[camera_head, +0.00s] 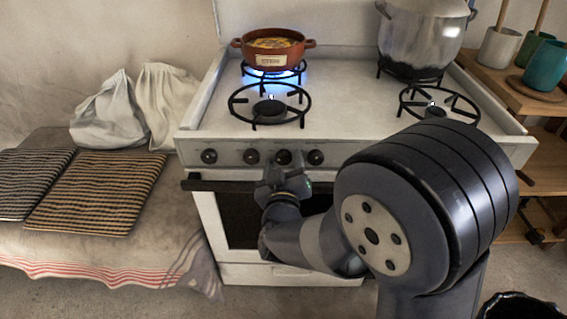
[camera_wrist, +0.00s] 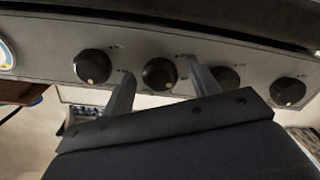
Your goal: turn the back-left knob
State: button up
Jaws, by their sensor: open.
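The stove's front panel carries a row of dark knobs: leftmost (camera_head: 209,156), second (camera_head: 251,156), third (camera_head: 283,157) and rightmost (camera_head: 315,158). I cannot read which one is labelled back-left. The back-left burner (camera_head: 287,74) has a blue flame. My gripper (camera_head: 280,172) is low in front of the third knob. In the wrist view, which looks turned over, my gripper (camera_wrist: 160,68) is open, with one finger on each side of a knob (camera_wrist: 159,73). I cannot tell whether the fingers touch it. Other knobs (camera_wrist: 93,67) (camera_wrist: 288,92) stand either side.
A red pot (camera_head: 273,60) sits on the back-left burner, and a large steel pot (camera_head: 420,40) on the back-right. The front burners are bare. The oven handle (camera_head: 225,186) runs just below the knobs. A shelf with cups (camera_head: 545,66) stands right, a cushioned bench (camera_head: 98,190) left.

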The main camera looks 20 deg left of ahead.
jog(key=p+v, duration=0.1)
jog(key=v, duration=1)
jog(key=shift+w+a, duration=0.1)
jog(key=shift+w, duration=0.1)
jog(key=b+x, duration=0.1)
jog(key=x, duration=0.9)
jog(key=shift+w, duration=0.4)
jog(key=shift+s, duration=0.1)
